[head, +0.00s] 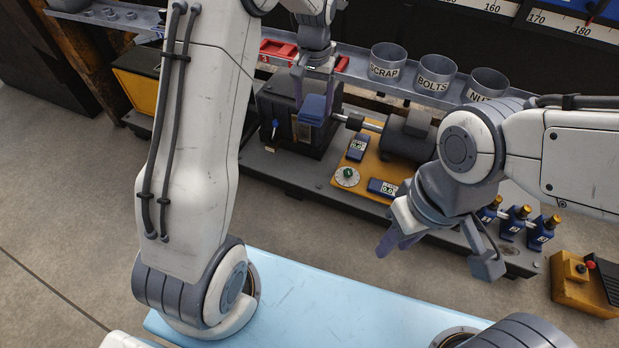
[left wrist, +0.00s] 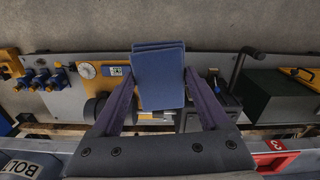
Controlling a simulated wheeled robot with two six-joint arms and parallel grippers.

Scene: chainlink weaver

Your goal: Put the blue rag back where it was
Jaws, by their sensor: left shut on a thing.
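The blue rag (head: 313,108) is a folded, layered pad. My left gripper (head: 316,88) is shut on it, in front of the dark machine box at the bench. In the left wrist view the rag (left wrist: 158,78) lies between the two purple fingers of my left gripper (left wrist: 158,85), and its flat face covers part of the bench behind. I cannot tell whether the rag touches anything below it. My right gripper (head: 398,243) hangs at the right, away from the rag, with nothing visible in it.
The dark machine box (head: 290,140) stands on the bench beside a yellow plate (head: 372,165) with a dial (head: 346,177) and small displays. Labelled cups (head: 387,63) and a red tray (head: 278,50) sit on the shelf behind.

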